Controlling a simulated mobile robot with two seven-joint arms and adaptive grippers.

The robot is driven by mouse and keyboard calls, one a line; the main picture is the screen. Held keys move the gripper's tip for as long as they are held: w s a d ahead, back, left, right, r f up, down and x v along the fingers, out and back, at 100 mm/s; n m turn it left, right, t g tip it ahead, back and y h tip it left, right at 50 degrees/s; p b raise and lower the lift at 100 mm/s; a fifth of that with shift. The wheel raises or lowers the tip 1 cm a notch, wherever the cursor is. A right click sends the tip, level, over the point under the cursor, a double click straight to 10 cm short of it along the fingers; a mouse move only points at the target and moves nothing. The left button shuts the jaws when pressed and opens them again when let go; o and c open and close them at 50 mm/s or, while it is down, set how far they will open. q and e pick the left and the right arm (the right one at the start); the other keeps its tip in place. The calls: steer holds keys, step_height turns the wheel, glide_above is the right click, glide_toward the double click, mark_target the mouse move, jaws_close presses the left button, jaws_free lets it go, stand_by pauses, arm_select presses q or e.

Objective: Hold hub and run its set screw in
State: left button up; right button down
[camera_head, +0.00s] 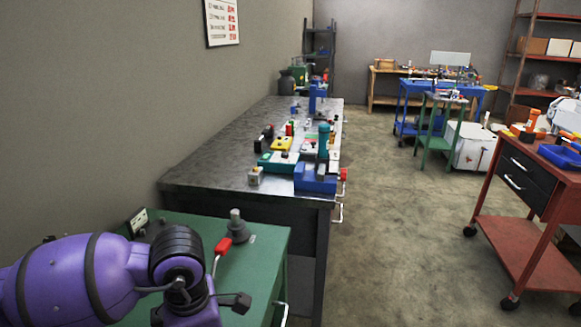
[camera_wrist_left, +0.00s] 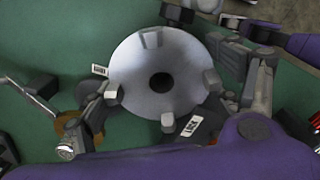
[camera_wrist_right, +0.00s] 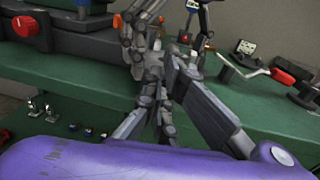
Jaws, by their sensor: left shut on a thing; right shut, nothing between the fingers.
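A pale grey round hub (camera_wrist_left: 185,62) with a dark central hole fills the middle of the left wrist view. Grey blocks sit around its rim. The fingers of my left gripper (camera_wrist_left: 165,92) reach it from both sides and are shut on it, over a green surface. My right gripper (camera_wrist_right: 160,85) is shut and empty, its fingers meeting in the middle of the right wrist view above the green bench. Dark linkages overlap behind its tips, so what lies there is unclear. I cannot make out the set screw.
The green bench (camera_head: 262,240) carries a red-handled crank (camera_head: 222,246) and a dark grey stand (camera_head: 238,229). A red knob (camera_wrist_right: 25,26) on a dark device shows in the right wrist view. A long dark table (camera_head: 220,150) with several tools stands beyond; open floor lies right.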

steer(key=shift+a+f, duration=0.1)
steer(key=shift+f, duration=0.35)
stand_by(0.6)
steer(key=shift+w+r, duration=0.1)
steer(key=shift+w, duration=0.15)
steer(key=shift+w, duration=0.7)
steer(key=shift+w+r, duration=0.1)
stand_by(0.3)
steer(key=d, duration=0.6)
steer(key=shift+d+r, duration=0.15)
steer(key=shift+r, duration=0.15)
